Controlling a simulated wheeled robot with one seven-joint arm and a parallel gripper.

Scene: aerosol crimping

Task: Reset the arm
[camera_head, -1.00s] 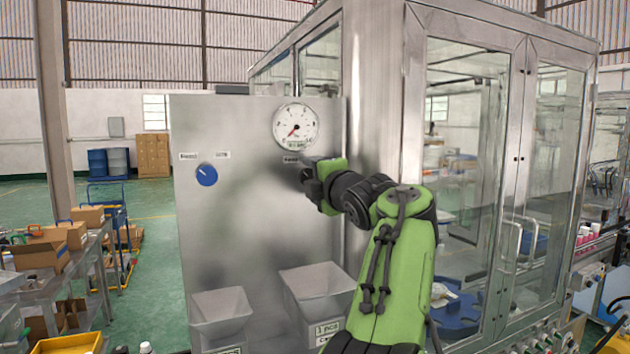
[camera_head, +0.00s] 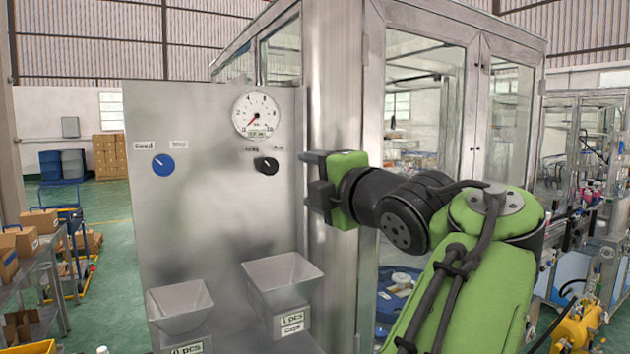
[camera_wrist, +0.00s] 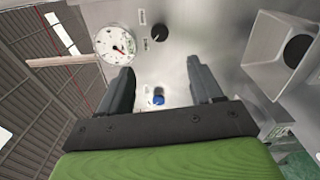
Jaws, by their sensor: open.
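My gripper (camera_head: 312,178) is at the right edge of the steel control panel (camera_head: 215,225), in front of the machine's corner post. It is open and empty. The blue knob (camera_head: 163,164) is farther left and appears between the fingers in the wrist view (camera_wrist: 158,100).
A round gauge (camera_head: 256,115) is above the black knob. Two metal hoppers, one at left (camera_head: 180,306) and one at right (camera_head: 283,280), jut from the lower panel. The glass-doored cabinet (camera_head: 425,95) stands close behind my arm. The space in front of the panel's left part is clear.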

